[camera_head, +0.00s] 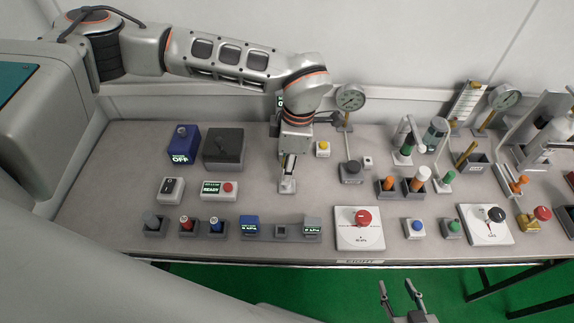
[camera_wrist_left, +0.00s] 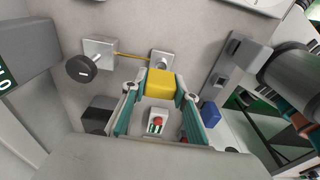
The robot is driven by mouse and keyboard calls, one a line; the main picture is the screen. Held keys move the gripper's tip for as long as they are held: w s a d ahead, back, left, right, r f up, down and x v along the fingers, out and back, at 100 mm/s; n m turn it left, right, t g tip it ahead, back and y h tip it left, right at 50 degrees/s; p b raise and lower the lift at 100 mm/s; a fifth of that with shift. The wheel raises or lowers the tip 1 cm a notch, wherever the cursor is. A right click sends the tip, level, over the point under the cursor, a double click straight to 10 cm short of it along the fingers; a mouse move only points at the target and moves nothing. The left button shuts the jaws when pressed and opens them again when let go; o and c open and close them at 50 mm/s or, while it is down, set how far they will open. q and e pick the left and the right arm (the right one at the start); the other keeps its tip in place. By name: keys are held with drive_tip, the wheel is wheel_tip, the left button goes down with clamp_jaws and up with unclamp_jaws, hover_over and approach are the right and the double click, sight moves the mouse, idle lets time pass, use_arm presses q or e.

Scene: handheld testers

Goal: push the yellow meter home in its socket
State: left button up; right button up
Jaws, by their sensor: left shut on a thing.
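The yellow meter (camera_wrist_left: 160,84) shows as a yellow block between the two fingertips in the left wrist view. My left gripper (camera_wrist_left: 161,93) is shut on it, with one fingertip on each side. In the head view my left gripper (camera_head: 288,178) points down over the middle of the bench, and I cannot make out the meter there. A small empty square socket (camera_head: 282,231) is in the front rack; I cannot tell whether it is the meter's. My right gripper (camera_head: 397,289) is open and empty in front of the bench's front edge.
A blue meter (camera_head: 250,226) and a grey meter (camera_head: 312,227) flank the empty socket. A red dial plate (camera_head: 360,234) lies to the right.

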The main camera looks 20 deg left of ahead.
use_arm(q)
drive_tip(key=shift+f+b, duration=0.55)
drive_tip(key=shift+f, duration=0.85)
drive_tip(key=o, duration=1.2)
drive_tip(key=shift+r, duration=0.2)
drive_tip(key=r, duration=0.4)
drive_tip(key=d+r, duration=0.1)
drive_tip(key=r, duration=0.6)
drive_tip(key=shift+w+d+r, duration=0.2)
drive_tip(key=shift+r, duration=0.15)
